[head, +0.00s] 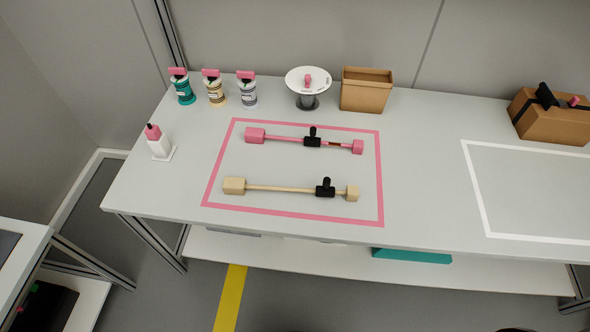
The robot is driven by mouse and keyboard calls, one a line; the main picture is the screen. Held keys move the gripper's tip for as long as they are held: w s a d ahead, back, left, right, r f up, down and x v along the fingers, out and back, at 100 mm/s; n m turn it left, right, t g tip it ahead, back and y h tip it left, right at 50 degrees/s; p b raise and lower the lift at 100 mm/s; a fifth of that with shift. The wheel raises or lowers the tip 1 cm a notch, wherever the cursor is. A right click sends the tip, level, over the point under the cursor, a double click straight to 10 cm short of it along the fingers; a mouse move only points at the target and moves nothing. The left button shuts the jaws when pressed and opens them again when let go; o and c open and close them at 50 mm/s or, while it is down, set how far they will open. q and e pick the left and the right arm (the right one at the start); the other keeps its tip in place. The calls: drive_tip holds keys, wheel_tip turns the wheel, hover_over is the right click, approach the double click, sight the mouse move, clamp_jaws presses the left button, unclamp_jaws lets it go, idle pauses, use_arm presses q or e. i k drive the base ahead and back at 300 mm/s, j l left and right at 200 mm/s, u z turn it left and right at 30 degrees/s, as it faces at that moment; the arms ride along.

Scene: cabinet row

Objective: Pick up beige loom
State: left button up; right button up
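The beige loom (280,188) lies on the white table inside a pink-outlined rectangle, near its front side. It is a thin bar with a beige block at each end, the left block larger, and a black upright handle (325,187) right of its middle. A similar pink loom (285,138) lies behind it, roughly parallel, also with a black handle. The two looms are apart. Neither of my grippers shows in the head view.
Several small bottles (215,90), a white spool (308,82) and an open cardboard box (366,88) stand along the back. A strapped brown box (552,118) is at right, behind a white outline (478,190). The table's middle right is clear.

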sight(231, 186)
drive_tip(key=k+j, duration=0.1)
drive_tip(key=j, duration=0.4)
drive_tip(key=k+j, duration=0.1)
drive_tip(key=j, duration=0.4)
drive_tip(key=k+j+u, duration=0.1)
drive_tip(key=j, duration=0.45)
